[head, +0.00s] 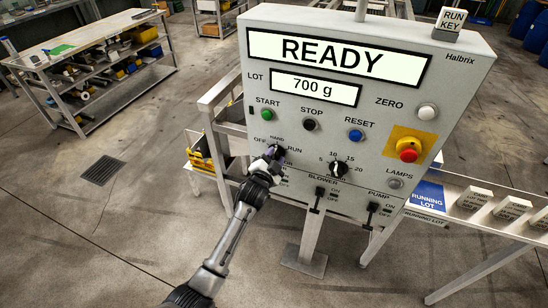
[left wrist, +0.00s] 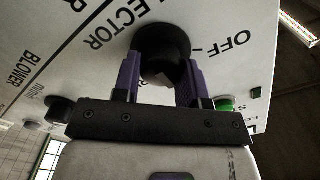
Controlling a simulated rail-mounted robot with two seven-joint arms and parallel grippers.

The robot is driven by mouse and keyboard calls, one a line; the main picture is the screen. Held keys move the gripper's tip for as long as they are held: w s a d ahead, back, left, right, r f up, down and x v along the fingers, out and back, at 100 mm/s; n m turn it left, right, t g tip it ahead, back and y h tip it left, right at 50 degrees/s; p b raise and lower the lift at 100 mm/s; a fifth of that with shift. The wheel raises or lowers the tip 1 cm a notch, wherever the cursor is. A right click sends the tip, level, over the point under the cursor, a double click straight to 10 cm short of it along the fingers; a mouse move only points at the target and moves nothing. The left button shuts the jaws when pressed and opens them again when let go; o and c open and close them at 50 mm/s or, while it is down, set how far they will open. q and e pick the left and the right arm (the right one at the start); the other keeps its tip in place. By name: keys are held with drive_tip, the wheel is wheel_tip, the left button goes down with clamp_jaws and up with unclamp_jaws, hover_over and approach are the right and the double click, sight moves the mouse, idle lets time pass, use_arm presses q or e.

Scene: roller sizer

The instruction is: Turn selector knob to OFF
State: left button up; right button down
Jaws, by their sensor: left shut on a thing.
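The selector knob (head: 278,150) is a black knob on the grey control panel (head: 455,90), with OFF printed to its left, HAND above and RUN to its right. My left gripper (head: 272,160) is at the knob and covers much of it, so I cannot tell where the knob points. In the left wrist view the purple fingers of my left gripper (left wrist: 162,78) are shut on the two sides of the black knob (left wrist: 165,42), with the OFF lettering to the right. My right gripper is not in view.
A black dial (head: 338,168) sits just right of the knob. Green START (head: 267,115), black STOP (head: 310,125) and blue RESET (head: 356,135) buttons are above. BLOWER (head: 319,193) and PUMP (head: 373,208) switches are below. A red emergency button (head: 408,152) is further right. The display (head: 335,57) reads READY.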

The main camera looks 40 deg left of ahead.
use_arm(q)
drive_tip(key=n+p, duration=0.1)
drive_tip(key=n, duration=0.1)
drive_tip(key=shift+r+n+p, duration=0.2)
drive_tip(key=shift+n+p, duration=0.1)
drive_tip(key=shift+p, duration=0.1)
drive_tip(key=n+p, duration=0.2)
drive_tip(key=n, duration=0.1)
drive_tip(key=shift+a+n, duration=0.1)
drive_tip(key=shift+n, duration=0.2)
drive_tip(key=n+p, duration=0.1)
drive_tip(key=n, duration=0.2)
drive_tip(key=shift+p, duration=0.4)
drive_tip(key=shift+a+f+n+p, duration=0.1)
drive_tip(key=shift+n+p, duration=0.3)
drive_tip(key=shift+n, duration=0.8)
drive_tip(key=o, duration=0.9)
drive_tip(key=shift+s, duration=0.1)
